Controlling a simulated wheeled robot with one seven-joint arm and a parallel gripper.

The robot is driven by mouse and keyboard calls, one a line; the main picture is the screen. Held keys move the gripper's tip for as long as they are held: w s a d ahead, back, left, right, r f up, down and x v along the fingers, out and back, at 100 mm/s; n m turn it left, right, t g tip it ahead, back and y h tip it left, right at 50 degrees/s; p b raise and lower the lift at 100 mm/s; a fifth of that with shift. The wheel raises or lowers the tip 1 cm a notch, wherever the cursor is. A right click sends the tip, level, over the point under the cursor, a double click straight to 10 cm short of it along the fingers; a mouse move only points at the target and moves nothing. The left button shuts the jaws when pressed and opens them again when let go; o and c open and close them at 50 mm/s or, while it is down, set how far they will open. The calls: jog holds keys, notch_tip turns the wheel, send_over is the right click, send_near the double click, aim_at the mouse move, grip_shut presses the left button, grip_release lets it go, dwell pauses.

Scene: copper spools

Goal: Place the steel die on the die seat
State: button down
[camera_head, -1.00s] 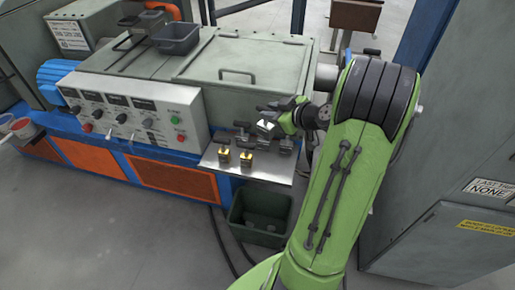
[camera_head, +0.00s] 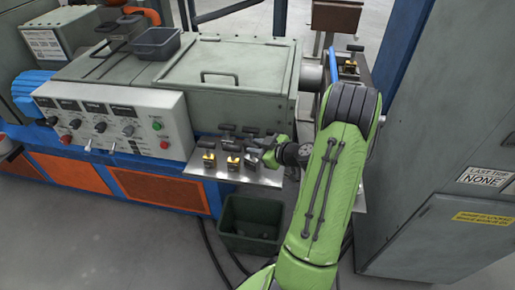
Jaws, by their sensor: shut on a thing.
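My gripper (camera_head: 263,151) reaches in from the right over the metal shelf at the front of the machine. It is shut on a small silver block, which looks like the steel die (camera_head: 251,162). The die is low, at or just above the shelf, right of two small brass-coloured pieces (camera_head: 208,161) and (camera_head: 233,163). Whether it touches the shelf cannot be told. I cannot single out the die seat for certain; a small dark fitting with yellow parts (camera_head: 348,68) stands on a bench at the back right.
Dark levers or clamps (camera_head: 227,130) stand behind the pieces on the shelf (camera_head: 200,174). A dark green bin (camera_head: 252,222) is below on the floor. A grey cabinet (camera_head: 440,130) and a blue post (camera_head: 402,70) stand to the right. A control panel (camera_head: 110,122) is at left.

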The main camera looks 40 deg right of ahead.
jog(key=shift+f, duration=0.1)
jog(key=c, duration=0.9)
grip_release()
